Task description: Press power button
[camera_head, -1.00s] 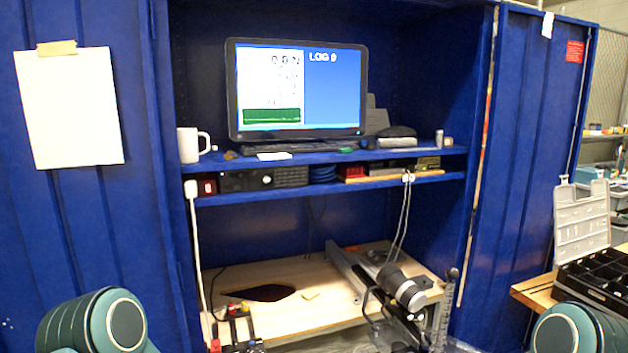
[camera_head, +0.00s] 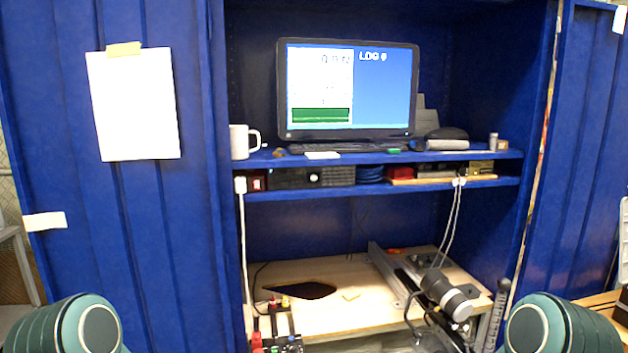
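No part is clearly recognisable as the power button. A black box-shaped unit (camera_head: 288,178) with a small pale round knob or button (camera_head: 314,178) on its front stands on the narrow lower shelf of the blue cabinet. Left of it is a small red item (camera_head: 258,183), perhaps a switch, beside a white plug with a cable (camera_head: 240,186). The monitor (camera_head: 348,90) above is lit and shows a readout, a green block and the word LOG. Only teal and grey links of my arms show at the bottom left and right corners. Neither gripper is in view.
The upper shelf (camera_head: 350,157) holds a white mug (camera_head: 240,142), a keyboard and small items. Below, a wooden bench (camera_head: 350,318) carries a clamp-like device with a grey cylinder (camera_head: 447,293) and red-black terminals (camera_head: 280,318). Blue cabinet doors stand open at both sides.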

